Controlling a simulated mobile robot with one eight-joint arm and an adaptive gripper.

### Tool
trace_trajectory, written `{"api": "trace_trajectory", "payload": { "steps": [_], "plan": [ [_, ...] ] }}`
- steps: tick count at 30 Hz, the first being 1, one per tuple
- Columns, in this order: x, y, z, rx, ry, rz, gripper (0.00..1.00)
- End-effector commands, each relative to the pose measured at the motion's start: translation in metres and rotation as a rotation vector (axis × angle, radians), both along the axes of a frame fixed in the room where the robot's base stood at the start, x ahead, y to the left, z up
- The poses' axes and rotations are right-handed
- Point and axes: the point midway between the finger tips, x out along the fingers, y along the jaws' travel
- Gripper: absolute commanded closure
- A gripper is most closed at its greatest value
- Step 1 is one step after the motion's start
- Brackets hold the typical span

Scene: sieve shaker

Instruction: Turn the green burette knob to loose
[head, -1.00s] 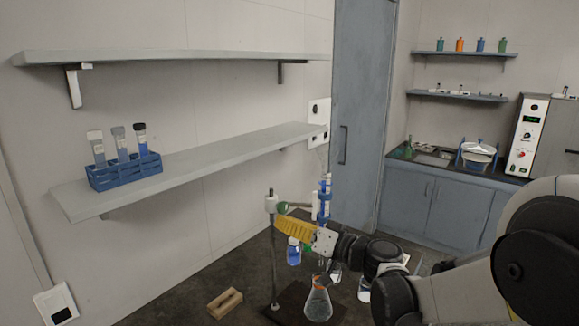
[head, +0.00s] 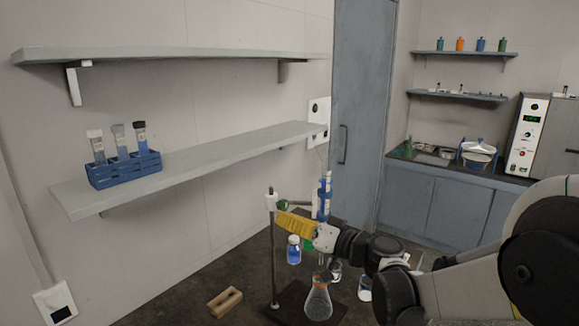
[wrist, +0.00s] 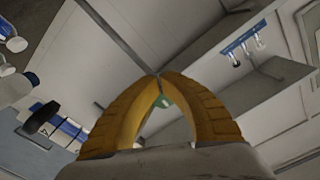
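The burette (head: 325,196) stands upright with blue parts, beside a metal stand (head: 272,250) with a white clamp piece. A small green knob (head: 283,204) shows by the clamp, just behind my fingertips. Another green bit (head: 308,244) shows under my gripper; I cannot tell which one is the burette knob. My gripper (head: 280,217) has yellow fingers that point left across the stand. In the wrist view the fingertips (wrist: 160,76) meet, and a green piece (wrist: 163,102) shows in the gap below them. I cannot tell whether the fingers touch it.
A flask (head: 318,300) stands below the burette, with a blue bottle (head: 294,251) beside the stand. A wooden block (head: 225,302) lies on the dark bench. A shelf (head: 200,165) with a blue tube rack (head: 125,172) is on the left wall.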

Motion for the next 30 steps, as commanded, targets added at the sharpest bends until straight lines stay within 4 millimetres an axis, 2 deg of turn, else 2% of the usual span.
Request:
{"api": "trace_trajectory", "payload": {
  "steps": [18,26,30],
  "plan": [
    [0.0013,-0.001,-0.0008,0.0,0.0,-0.001,1.0],
    [-0.0017,0.0014,-0.0084,0.0,0.0,0.0,1.0],
    [-0.0062,-0.0054,-0.008,0.0,0.0,-0.002,1.0]
  ]
}}
